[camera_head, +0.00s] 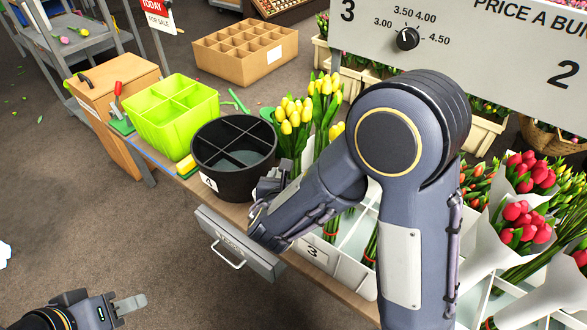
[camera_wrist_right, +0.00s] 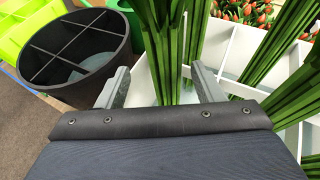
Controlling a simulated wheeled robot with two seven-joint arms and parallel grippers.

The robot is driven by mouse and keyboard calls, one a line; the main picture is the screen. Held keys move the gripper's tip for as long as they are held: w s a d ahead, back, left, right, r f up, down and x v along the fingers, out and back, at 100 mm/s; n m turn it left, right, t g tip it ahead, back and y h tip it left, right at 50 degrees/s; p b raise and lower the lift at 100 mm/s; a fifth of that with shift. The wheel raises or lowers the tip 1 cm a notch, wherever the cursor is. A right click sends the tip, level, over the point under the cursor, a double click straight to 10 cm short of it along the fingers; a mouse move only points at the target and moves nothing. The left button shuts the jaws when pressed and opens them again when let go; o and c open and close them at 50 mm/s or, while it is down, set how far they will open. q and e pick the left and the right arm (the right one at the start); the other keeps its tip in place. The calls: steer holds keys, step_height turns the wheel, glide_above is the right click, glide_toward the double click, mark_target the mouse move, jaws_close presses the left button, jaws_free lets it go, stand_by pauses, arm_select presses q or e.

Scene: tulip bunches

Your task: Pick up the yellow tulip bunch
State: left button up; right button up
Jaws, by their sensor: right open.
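Yellow tulips (camera_head: 293,117) with green stems stand upright just behind the black bucket. More yellow heads rise beside them, and my right arm covers part of the group. My right gripper (camera_head: 268,192) is low in front of the tulips, largely hidden by its own arm. In the right wrist view its two fingers (camera_wrist_right: 161,82) are apart. Green stems (camera_wrist_right: 166,45) stand upright ahead of and between the fingertips; no flower heads show there, and I cannot tell contact. My left gripper (camera_head: 128,305) is at the bottom left, away from the flowers, with one fingertip clear.
A black divided bucket (camera_head: 207,172) stands left of the right gripper, with a lime green divided crate (camera_head: 157,137) further left. A white divided tray (camera_head: 336,262) holds stems. Red tulips in white wraps (camera_head: 522,220) crowd the right. A drawer (camera_head: 236,246) hangs at the front.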

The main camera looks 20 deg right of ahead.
steer(key=x, duration=0.5)
steer(key=shift+s+d+b, duration=0.15)
steer(key=shift+d+b, duration=0.1)
steer(key=shift+b, duration=0.15)
steer(key=c, duration=1.3)
steer(key=shift+o, duration=0.2)
steer(key=shift+r, duration=0.15)
step_height(320, 180, up, 27)
steer(key=p, duration=1)
glide_above(294, 95)
steer(key=shift+r, duration=0.45)
